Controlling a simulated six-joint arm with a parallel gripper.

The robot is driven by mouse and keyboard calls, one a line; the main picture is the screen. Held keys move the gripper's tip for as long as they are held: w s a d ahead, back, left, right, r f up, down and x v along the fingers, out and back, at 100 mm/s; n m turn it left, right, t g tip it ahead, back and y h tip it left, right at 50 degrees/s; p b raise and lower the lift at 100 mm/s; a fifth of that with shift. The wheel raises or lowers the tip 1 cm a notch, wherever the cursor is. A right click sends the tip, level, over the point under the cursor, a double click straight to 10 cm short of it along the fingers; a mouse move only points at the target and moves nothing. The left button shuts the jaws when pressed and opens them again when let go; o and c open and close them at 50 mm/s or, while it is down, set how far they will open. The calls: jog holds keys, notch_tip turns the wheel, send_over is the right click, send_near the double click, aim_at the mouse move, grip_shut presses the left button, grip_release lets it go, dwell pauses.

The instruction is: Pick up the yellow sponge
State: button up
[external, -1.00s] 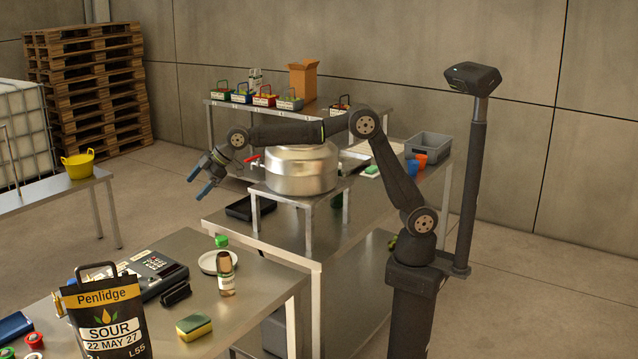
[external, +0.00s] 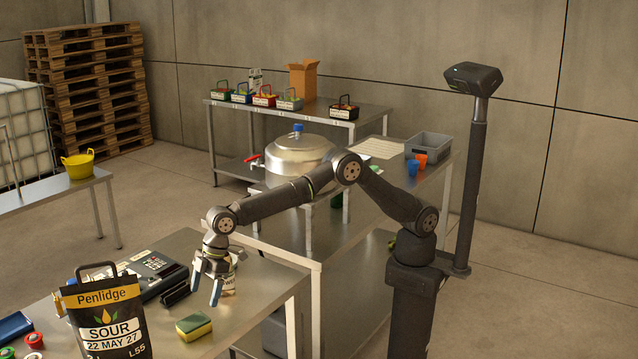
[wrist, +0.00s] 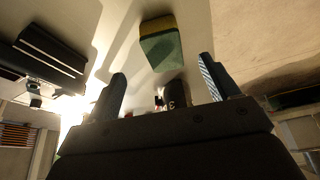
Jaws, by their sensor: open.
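The yellow sponge (external: 194,326) with a green scouring side lies on the near metal table, right of the Penlidge pouch. My gripper (external: 205,292) is above that table, pointing down, with its blue fingers apart and nothing between them. It is a little above and behind the sponge in the external view. In the wrist view the sponge (wrist: 160,42) shows ahead of the fingers, and my gripper (wrist: 168,86) is open, its two fingers either side of the frame's middle. The sponge is not touched.
The black Penlidge pouch (external: 105,315) stands left of the sponge. A keypad device (external: 152,272) lies behind it. A small bottle (external: 229,283) is partly hidden by my gripper, close to its fingers. The table's right edge is near the sponge.

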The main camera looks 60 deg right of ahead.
aim_at(199, 318)
jog(key=x, duration=0.9)
jog(key=shift+s, duration=0.1)
jog(key=c, duration=1)
